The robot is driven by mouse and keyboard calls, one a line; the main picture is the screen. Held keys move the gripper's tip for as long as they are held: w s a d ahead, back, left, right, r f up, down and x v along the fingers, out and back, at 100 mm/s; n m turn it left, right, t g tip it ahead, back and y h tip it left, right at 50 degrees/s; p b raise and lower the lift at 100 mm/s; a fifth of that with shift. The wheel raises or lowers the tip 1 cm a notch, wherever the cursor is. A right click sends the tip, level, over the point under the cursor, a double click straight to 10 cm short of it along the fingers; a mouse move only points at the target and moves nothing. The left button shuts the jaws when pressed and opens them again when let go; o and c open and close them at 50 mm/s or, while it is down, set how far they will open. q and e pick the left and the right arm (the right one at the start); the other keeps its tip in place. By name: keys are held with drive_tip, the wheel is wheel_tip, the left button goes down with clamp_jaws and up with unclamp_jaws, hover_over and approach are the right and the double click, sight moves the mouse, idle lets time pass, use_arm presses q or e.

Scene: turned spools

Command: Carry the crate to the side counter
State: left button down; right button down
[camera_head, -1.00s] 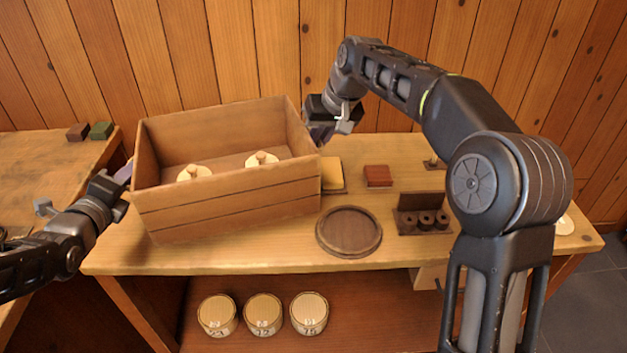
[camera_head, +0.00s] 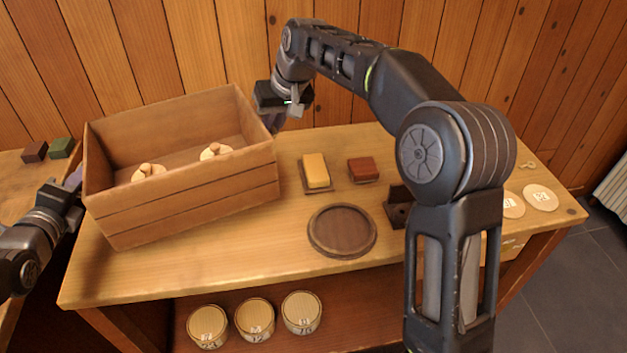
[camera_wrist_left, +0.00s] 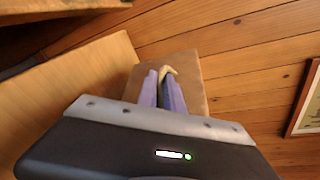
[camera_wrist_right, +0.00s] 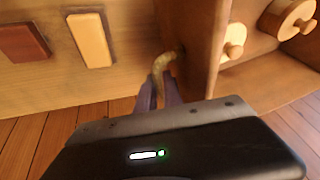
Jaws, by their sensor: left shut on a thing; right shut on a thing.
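The brown wooden crate (camera_head: 190,200) is over the left part of the workbench (camera_head: 270,245), turned slightly. I cannot tell whether its base touches the top. Two pale round knobbed pieces (camera_head: 148,172) (camera_head: 215,152) are inside. My left gripper (camera_head: 74,183) is at the crate's left end; in the left wrist view its fingers (camera_wrist_left: 163,92) are shut on a pale curved handle (camera_wrist_left: 167,72). My right gripper (camera_head: 274,120) is at the right end, shut on a rope-like handle (camera_wrist_right: 163,62). A second counter (camera_head: 20,183) stands at the left, partly hidden by the crate and left arm.
The second counter holds a dark red block (camera_head: 35,151) and a green block (camera_head: 60,148) at its back. On the bench are a yellow block (camera_head: 316,170), a red block (camera_head: 363,169) and a round dark tray (camera_head: 342,231). Three lidded tins (camera_head: 255,319) stand on the lower shelf.

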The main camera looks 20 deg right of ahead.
use_arm(q)
drive_tip(key=shift+a, duration=0.1)
use_arm(e)
drive_tip(key=shift+d, duration=0.1)
